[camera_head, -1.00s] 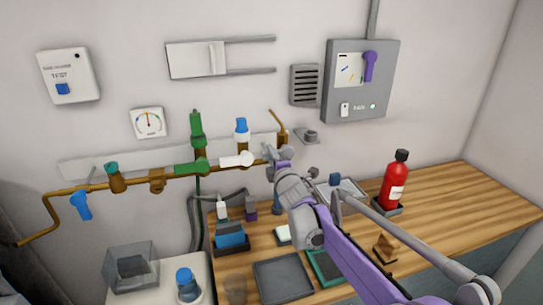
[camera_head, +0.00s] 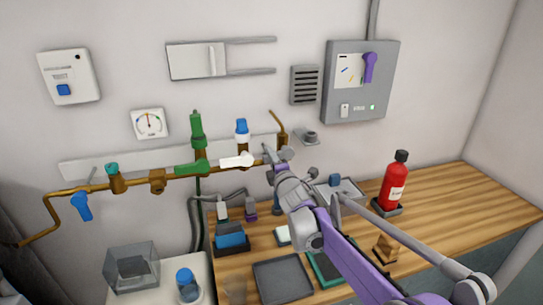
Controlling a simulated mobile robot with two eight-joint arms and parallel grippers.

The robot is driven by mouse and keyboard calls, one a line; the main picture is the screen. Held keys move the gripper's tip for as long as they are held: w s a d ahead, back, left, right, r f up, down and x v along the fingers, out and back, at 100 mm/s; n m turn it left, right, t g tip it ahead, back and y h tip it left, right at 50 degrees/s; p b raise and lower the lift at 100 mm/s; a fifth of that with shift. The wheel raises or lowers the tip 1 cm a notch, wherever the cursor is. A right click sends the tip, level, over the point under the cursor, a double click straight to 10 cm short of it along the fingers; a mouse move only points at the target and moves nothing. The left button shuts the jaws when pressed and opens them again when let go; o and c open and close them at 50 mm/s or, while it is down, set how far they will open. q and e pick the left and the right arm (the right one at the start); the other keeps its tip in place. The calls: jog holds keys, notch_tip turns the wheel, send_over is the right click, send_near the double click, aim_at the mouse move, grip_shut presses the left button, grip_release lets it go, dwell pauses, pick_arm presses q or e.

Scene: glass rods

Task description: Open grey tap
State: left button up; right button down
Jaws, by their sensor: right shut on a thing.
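My right gripper (camera_head: 275,155) is at the right end of the brown pipe (camera_head: 140,180) on the wall. It is shut on a small grey part there, which looks like the grey tap's handle. The gripper and wrist hide most of this part, so I cannot tell its angle. The tap with the white handle (camera_head: 237,160) and the one with the green handle (camera_head: 190,167) are on the same pipe, just to the left. My left gripper is not in view.
A blue-handled tap (camera_head: 80,206) hangs at the pipe's left. A gauge (camera_head: 149,123) is above the pipe. A red bottle (camera_head: 393,184) stands on the wooden bench (camera_head: 450,195). A grey tray (camera_head: 283,279) lies below my arm. The bench's right side is clear.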

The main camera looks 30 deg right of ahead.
jog(key=n, duration=0.1)
jog(key=f+n, duration=0.1)
jog(key=n+p, duration=0.1)
jog(key=n, duration=0.1)
jog(key=shift+d+f, duration=0.3)
jog(key=shift+f, duration=0.1)
jog(key=c, duration=0.6)
grip_release()
jog(key=v, duration=1.1)
jog(key=shift+b, duration=0.35)
